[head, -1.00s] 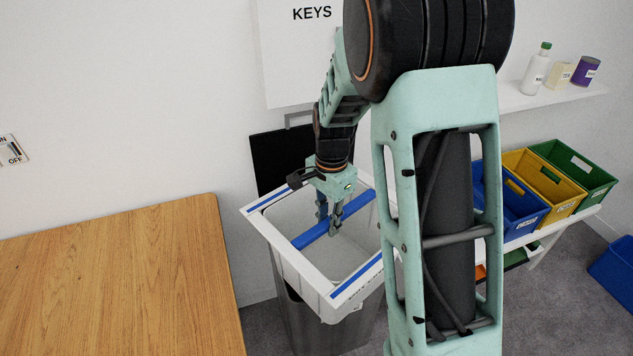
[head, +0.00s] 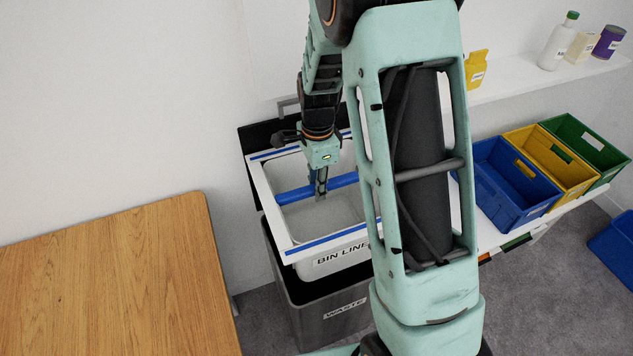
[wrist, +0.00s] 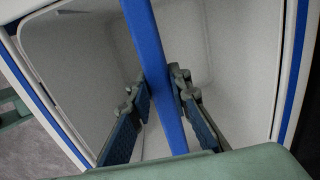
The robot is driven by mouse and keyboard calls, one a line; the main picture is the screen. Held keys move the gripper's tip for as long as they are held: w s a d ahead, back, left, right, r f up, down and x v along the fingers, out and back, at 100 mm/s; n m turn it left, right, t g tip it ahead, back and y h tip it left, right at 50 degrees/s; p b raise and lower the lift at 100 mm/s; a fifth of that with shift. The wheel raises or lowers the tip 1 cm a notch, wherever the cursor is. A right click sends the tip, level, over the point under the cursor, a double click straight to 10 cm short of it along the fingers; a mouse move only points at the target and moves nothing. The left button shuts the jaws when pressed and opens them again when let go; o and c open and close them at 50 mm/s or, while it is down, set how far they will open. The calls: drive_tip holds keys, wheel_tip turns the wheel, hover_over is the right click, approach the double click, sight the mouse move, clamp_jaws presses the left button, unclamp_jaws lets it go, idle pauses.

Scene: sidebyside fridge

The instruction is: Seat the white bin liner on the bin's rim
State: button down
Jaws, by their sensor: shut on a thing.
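The white bin liner (head: 290,245) is a rectangular tub with a wide rim, blue edge strips and a blue bar (head: 290,196) across its opening. My gripper (head: 321,190) is shut on the blue bar, which runs between the two fingers in the wrist view (wrist: 165,95). The liner is held above the dark grey waste bin (head: 320,312), roughly over it and shifted a little to the back left. A dark gap shows between the liner's underside and the bin's front rim. The bin's far rim is hidden by the liner.
A wooden table (head: 110,270) stands close at the left. A dark panel (head: 254,140), perhaps the bin's lid, rises behind the liner. Blue (head: 510,185), yellow (head: 550,165) and green (head: 585,150) crates stand on a white bench at the right. A shelf with bottles runs along the wall.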

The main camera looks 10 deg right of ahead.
wheel_tip(320, 180, down, 6)
drive_tip(key=b, duration=0.4)
drive_tip(key=shift+r, duration=0.1)
idle(0.5)
drive_tip(key=shift+f, duration=2.15)
idle(2.0)
drive_tip(key=shift+f, duration=1.05)
drive_tip(key=shift+f, duration=1.05)
